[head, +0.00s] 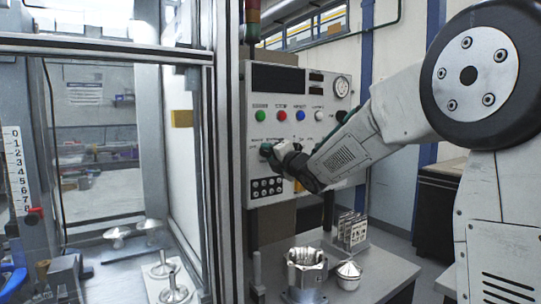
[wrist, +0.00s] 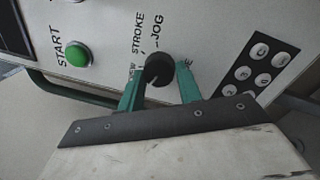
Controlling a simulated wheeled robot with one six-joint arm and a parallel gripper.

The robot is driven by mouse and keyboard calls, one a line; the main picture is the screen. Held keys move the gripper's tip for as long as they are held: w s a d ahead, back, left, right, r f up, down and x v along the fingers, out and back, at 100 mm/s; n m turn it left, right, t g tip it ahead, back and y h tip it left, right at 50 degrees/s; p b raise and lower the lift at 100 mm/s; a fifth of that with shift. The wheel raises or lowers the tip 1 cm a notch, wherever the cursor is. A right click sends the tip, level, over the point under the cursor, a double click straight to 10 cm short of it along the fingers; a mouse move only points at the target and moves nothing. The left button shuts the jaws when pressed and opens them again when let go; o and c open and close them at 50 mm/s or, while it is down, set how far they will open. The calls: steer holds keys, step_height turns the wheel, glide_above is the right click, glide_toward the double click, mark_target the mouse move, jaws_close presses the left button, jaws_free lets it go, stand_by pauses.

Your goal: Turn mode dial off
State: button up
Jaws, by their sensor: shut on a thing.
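The mode dial (wrist: 158,69) is a round black knob on the pale control panel (head: 298,100). STROKE and JOG are printed above it in the wrist view; other labels beside it are partly covered by my fingers. My gripper (wrist: 159,80) has its two green fingers on either side of the dial and is shut on it. Which label the dial points to is not clear. In the head view my gripper (head: 267,151) reaches the panel's lower left, and the dial is hidden there.
A green START button (wrist: 76,54) and a dark keypad (wrist: 259,67) flank the dial. Coloured buttons and a gauge (head: 341,87) sit higher on the panel. A metal housing (head: 305,274), a domed part (head: 348,274) and a rack (head: 351,231) stand on the table below.

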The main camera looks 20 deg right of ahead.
steer(key=shift+f, duration=0.1)
steer(key=o, duration=1)
steer(key=v, duration=0.7)
steer(key=shift+s, duration=0.4)
steer(key=shift+d, duration=0.1)
